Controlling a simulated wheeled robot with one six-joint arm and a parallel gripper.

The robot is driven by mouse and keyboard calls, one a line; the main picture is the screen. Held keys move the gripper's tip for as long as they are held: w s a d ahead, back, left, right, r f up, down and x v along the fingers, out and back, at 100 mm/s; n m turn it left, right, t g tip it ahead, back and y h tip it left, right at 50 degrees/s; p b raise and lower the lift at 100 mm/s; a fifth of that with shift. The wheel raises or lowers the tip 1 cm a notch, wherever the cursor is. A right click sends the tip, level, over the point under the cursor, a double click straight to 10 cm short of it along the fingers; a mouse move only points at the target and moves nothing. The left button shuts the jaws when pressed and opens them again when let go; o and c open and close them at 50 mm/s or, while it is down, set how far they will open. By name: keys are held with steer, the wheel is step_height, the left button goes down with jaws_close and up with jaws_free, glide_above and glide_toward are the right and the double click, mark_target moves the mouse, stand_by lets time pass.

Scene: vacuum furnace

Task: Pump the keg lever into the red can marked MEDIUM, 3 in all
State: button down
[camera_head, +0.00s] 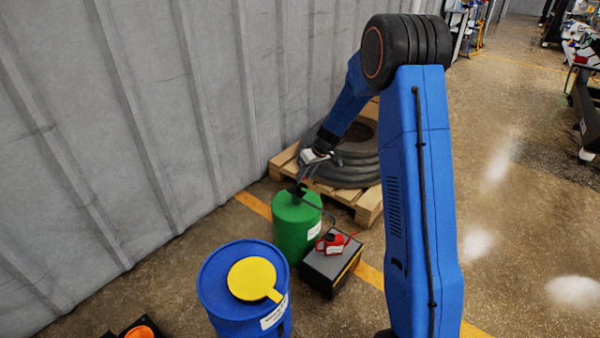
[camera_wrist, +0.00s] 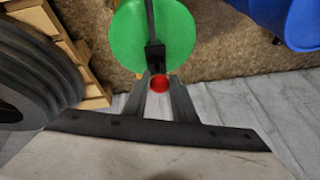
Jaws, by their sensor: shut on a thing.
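The green keg (camera_head: 290,229) stands on the floor in front of a pallet, with a black lever on its top. My gripper (camera_head: 303,178) is above the keg top. In the wrist view, my gripper (camera_wrist: 160,86) is shut on the red-tipped end of the black keg lever (camera_wrist: 153,42), with the green keg top beyond. A small red can (camera_head: 333,243) stands on a dark box just right of the keg. A thin hose runs from the keg towards it. The can's marking is too small to read.
A blue drum (camera_head: 222,285) with a yellow round lid (camera_head: 252,278) stands in front of the keg. The dark box (camera_head: 325,272) has a yellow edge. Coiled hose (camera_head: 350,165) lies on a wooden pallet (camera_head: 368,205) behind. A grey ribbed wall is at left.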

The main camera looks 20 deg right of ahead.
steer(key=shift+s+d+f, duration=0.7)
steer(key=shift+s+f, duration=0.15)
steer(key=shift+s, duration=0.1)
steer(key=shift+d, duration=0.1)
